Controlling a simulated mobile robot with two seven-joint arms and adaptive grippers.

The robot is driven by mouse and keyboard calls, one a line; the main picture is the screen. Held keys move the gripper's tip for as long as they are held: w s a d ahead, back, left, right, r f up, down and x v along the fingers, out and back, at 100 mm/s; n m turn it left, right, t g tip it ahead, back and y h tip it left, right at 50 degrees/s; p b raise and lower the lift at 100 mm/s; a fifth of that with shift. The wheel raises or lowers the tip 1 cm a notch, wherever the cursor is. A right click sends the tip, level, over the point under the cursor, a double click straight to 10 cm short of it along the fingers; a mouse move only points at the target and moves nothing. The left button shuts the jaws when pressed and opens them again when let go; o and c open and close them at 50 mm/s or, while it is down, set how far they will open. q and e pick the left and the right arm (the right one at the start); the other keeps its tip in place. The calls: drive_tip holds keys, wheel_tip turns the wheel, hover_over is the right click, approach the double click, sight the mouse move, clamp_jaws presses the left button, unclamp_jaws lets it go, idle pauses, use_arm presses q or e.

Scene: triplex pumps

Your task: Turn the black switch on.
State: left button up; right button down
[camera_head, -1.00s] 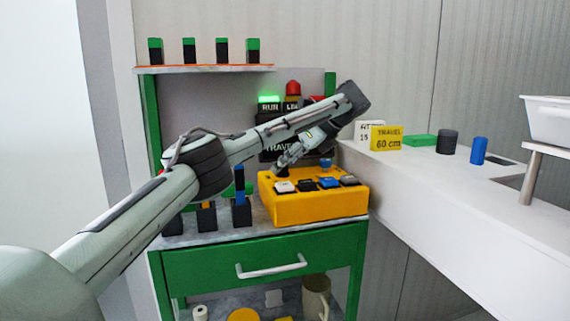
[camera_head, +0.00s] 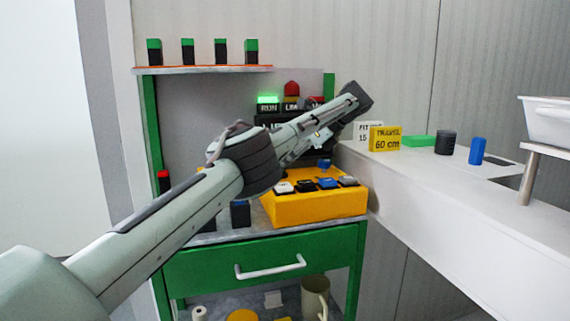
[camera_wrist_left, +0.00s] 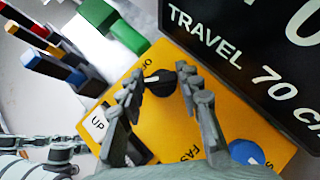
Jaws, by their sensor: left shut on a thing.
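The black switch (camera_wrist_left: 158,84) is a round black knob with a white mark on top of the yellow control box (camera_wrist_left: 188,122). A partly covered label that seems to read OFF is beside it. My left gripper (camera_wrist_left: 160,74) has its fingers on either side of the knob and is shut on it. In the head view the yellow control box (camera_head: 320,209) stands on the green bench. There my left arm hides the knob and most of my left gripper.
The black TRAVEL 70 display (camera_wrist_left: 245,45) stands close behind. A green RUN lamp (camera_head: 268,100) is lit. A white counter (camera_head: 440,190) is at the right.

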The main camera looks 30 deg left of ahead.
use_arm(q)
drive_tip(key=o, duration=1)
drive_tip(key=shift+o, duration=0.8)
use_arm(e)
drive_tip(key=shift+s+d, duration=0.2)
drive_tip(key=shift+d, duration=0.15)
use_arm(q)
drive_tip(key=shift+m, duration=0.3)
